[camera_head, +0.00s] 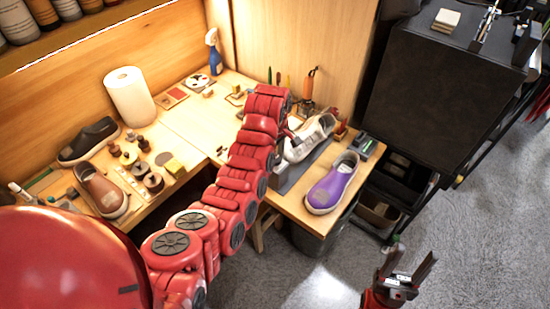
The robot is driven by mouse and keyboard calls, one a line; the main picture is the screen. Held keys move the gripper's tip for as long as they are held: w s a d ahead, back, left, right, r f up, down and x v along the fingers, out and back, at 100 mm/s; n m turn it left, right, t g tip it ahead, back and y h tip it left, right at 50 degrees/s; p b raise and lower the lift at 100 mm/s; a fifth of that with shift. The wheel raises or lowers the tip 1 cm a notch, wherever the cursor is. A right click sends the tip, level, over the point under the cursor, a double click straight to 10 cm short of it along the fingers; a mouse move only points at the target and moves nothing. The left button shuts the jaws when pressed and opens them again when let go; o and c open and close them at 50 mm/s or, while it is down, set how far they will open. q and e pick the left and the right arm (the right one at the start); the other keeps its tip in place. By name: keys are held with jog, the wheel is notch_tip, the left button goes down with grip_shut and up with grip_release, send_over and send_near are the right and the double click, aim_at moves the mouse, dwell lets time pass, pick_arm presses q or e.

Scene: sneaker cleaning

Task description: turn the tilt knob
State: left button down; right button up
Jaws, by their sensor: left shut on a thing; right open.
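A white sneaker (312,137) sits on a grey stand (297,172) at the right part of the workbench. My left arm reaches across the bench to this stand. My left gripper (288,132) is at the stand's left side, close to the sneaker, and mostly hidden by my own arm. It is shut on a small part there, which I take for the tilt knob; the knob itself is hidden. My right gripper (402,276) is open and empty over the floor at the lower right, well apart from the bench.
A purple shoe (333,184) stands at the bench's right front edge. A brown shoe (101,190), a dark shoe (88,142), a paper roll (130,97) and a spray bottle (214,52) are farther left. A black cabinet (445,85) stands right. Floor around my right gripper is clear.

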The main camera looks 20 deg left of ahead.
pick_arm(q)
jog(key=n, duration=0.2)
jog(key=shift+n, duration=0.4)
jog(key=n, duration=0.4)
jog(key=c, duration=0.6)
grip_release()
jog(key=shift+o, duration=0.2)
